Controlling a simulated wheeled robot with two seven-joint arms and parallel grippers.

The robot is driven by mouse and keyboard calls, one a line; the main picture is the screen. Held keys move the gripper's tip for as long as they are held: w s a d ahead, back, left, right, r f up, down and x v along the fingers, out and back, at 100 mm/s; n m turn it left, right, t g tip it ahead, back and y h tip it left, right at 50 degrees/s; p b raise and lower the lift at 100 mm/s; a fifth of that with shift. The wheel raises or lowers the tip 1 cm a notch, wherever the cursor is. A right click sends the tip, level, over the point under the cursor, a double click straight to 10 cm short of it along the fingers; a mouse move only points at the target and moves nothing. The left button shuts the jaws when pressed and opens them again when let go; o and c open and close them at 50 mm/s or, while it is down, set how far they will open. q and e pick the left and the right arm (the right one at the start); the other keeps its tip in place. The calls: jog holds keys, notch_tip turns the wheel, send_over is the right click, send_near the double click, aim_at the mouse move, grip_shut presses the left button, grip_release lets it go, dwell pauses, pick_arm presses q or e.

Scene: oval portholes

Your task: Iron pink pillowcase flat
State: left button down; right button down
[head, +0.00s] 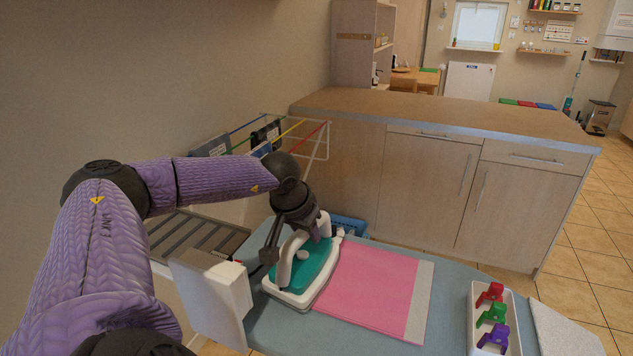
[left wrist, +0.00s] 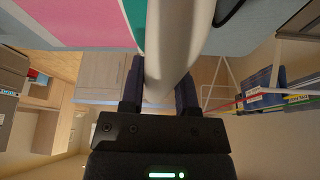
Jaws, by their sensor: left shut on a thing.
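The pink pillowcase (head: 372,287) lies flat on the blue-grey ironing board (head: 277,328), with a pale band along its right edge. A white and teal iron (head: 317,263) sits at the left end of the pillowcase and hides that part. My left gripper (head: 310,232) is shut on the iron's white handle. In the left wrist view the handle (left wrist: 172,45) runs between the two dark fingers (left wrist: 160,90), and part of the pillowcase (left wrist: 75,20) shows at the upper left. My right gripper is not in view.
A white tray with red, green and purple clips (head: 492,315) stands at the board's right, beside a folded pale cloth (head: 562,330). A white box-like block (head: 215,290) stands at the left. A wooden counter (head: 440,125) and a drying rack (head: 300,135) stand behind.

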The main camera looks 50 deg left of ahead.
pick_arm(q)
jog(key=shift+s+a, duration=0.4)
jog(key=shift+a, duration=0.3)
jog(key=shift+r, duration=0.15)
jog(key=shift+w+d+p, duration=0.15)
jog(key=shift+w+d, duration=0.35)
jog(key=shift+d, duration=0.3)
jog(key=shift+w+d+p, duration=0.15)
jog(key=shift+w+d, duration=0.35)
jog(key=shift+d, duration=0.25)
jog(key=w+d, duration=0.4)
jog(key=d, duration=0.4)
jog(key=w+d+p, duration=0.1)
jog(key=w+d, duration=0.4)
jog(key=d, duration=0.3)
jog(key=shift+w+p, duration=0.2)
jog(key=shift+p, duration=0.1)
jog(key=shift+a, duration=0.1)
notch_tip(320, 180, up, 6)
jog(key=p, duration=0.4)
jog(key=shift+p, duration=0.4)
